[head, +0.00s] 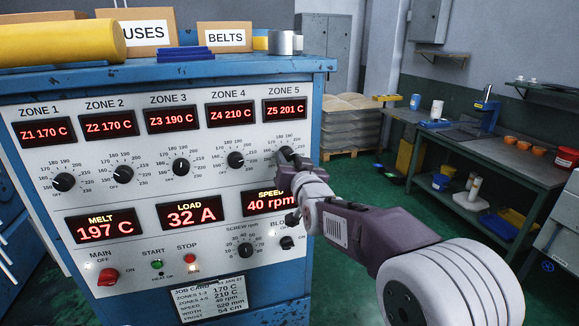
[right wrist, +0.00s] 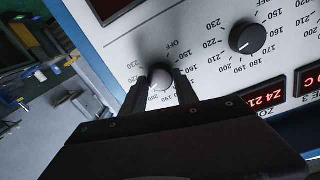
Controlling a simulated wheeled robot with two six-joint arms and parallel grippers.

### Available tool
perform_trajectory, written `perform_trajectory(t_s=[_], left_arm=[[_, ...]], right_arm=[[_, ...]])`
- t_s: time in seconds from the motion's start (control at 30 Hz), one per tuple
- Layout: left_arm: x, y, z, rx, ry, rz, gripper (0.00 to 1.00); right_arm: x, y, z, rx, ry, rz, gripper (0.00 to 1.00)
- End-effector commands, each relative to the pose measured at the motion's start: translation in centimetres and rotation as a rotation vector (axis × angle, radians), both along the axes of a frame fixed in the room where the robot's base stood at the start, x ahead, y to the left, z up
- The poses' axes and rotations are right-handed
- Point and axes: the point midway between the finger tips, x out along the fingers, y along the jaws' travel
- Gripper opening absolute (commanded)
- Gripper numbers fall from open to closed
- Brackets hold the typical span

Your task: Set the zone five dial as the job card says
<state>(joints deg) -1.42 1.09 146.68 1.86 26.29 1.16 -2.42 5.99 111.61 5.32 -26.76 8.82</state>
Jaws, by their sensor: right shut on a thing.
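The zone five dial is mostly hidden behind my right gripper (head: 289,158) in the head view. In the right wrist view its rounded knob (right wrist: 160,79) sits between the two fingers of my right gripper (right wrist: 161,84), which is shut on it. The zone five display (head: 284,109) reads Z5 201 C. The job card (head: 208,297) is at the lower front of the panel; its line for zones 4-5 reads 210 C. The dial's pointer cannot be made out. My left gripper is not in view.
The zone four dial (head: 236,160) is just left of my gripper, under a display (head: 231,114) reading Z4 210 C. The speed display (head: 269,202) is partly hidden by my right arm. A workbench (head: 502,159) stands at the right; green floor is open between.

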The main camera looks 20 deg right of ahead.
Motion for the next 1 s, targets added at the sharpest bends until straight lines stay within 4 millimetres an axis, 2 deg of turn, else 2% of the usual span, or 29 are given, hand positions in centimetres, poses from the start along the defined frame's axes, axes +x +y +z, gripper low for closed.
perform_trajectory(t_s=[0.27,0.7,0.73,0.8,1.0], left_arm=[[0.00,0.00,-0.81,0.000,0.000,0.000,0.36],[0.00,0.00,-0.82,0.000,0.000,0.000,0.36],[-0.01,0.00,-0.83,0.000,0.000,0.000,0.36],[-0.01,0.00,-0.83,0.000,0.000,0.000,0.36],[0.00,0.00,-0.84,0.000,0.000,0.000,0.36]], right_arm=[[0.00,-0.05,0.12,0.080,-0.001,-0.001,0.00],[-0.01,-0.05,0.25,0.091,-0.001,-0.001,0.00],[-0.01,-0.05,0.26,0.091,-0.002,-0.001,0.38],[-0.01,-0.05,0.24,0.091,-0.001,-0.001,0.57],[0.00,-0.03,0.14,0.090,0.001,0.000,0.57]])
